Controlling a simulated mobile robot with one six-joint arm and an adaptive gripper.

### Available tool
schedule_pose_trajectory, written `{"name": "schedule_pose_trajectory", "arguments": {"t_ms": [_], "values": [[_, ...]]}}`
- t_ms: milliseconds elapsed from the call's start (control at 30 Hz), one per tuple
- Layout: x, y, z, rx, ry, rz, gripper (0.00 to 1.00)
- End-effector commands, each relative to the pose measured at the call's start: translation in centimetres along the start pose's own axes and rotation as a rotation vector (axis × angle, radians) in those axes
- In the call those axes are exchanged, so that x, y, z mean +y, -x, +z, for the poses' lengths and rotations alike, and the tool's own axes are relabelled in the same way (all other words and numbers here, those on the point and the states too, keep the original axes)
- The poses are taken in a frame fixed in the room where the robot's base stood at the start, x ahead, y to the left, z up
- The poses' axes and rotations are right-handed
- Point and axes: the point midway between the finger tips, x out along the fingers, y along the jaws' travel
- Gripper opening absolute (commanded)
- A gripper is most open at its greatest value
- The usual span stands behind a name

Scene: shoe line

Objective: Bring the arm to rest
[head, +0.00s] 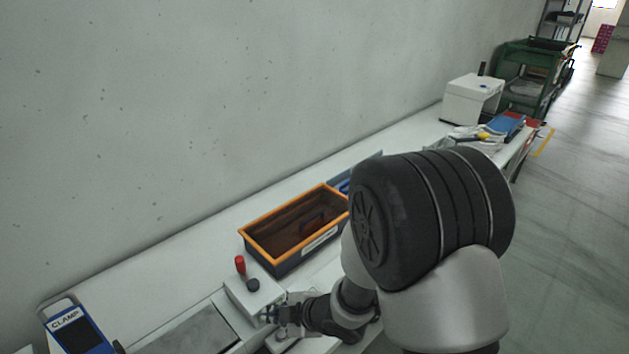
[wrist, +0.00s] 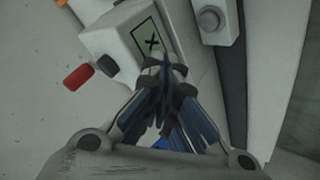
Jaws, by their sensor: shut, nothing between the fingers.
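My gripper (head: 272,314) is low over the bench, beside a white box with a red knob and a dark knob. In the wrist view my gripper (wrist: 165,65) has its fingertips together with nothing between them. The tips appear in front of a white box (wrist: 120,38) marked with a black X in a square. I cannot tell whether they touch it. My arm's large black joint hides part of the bench on the right of the head view.
An orange-rimmed bin (head: 272,262) stands behind the white box. A blue device labelled CLAMP (head: 75,335) is at the lower left. A white container (head: 472,100) and a green cart (head: 527,75) are farther back. The concrete wall (head: 200,100) runs behind the bench.

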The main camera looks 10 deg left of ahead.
Motion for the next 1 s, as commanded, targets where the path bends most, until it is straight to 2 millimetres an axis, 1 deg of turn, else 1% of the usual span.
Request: {"name": "schedule_pose_trajectory", "arguments": {"t_ms": [67,133,167,233,267,300,367,400,433,467,500,567,600,667,700,767,800,867,900,1000], "values": [[0.4,0.3,0.2,-0.011,-0.007,0.009,0.00],[1.4,1.2,0.8,-0.043,-0.027,0.028,0.00],[2.0,1.8,1.2,-0.065,-0.042,0.041,0.00],[3.9,3.9,2.4,-0.135,-0.095,0.083,0.00],[4.8,5.2,3.1,-0.173,-0.129,0.107,0.00],[5.9,7.2,4.1,-0.229,-0.182,0.141,0.00],[7.3,10.7,5.6,-0.313,-0.279,0.197,0.00],[7.9,13.0,6.5,-0.365,-0.348,0.231,0.00],[8.1,14.8,7.2,-0.401,-0.402,0.256,0.00],[8.2,16.6,7.7,-0.434,-0.458,0.281,0.00],[8.2,18.9,8.3,-0.474,-0.534,0.313,0.00],[7.6,22.3,8.9,-0.528,-0.653,0.356,0.00],[7.0,24.5,9.2,-0.557,-0.735,0.384,0.00],[5.6,27.6,9.3,-0.592,-0.860,0.420,0.00],[4.5,29.4,9.2,-0.611,-0.943,0.441,0.00],[2.6,31.9,8.9,-0.629,-1.070,0.467,0.00],[1.2,33.4,8.4,-0.637,-1.152,0.480,0.00],[-0.9,35.1,7.7,-0.641,-1.270,0.491,0.00],[-2.4,36.0,7.1,-0.640,-1.340,0.495,0.00],[-5.3,37.5,5.5,-0.628,-1.484,0.493,0.00]]}}
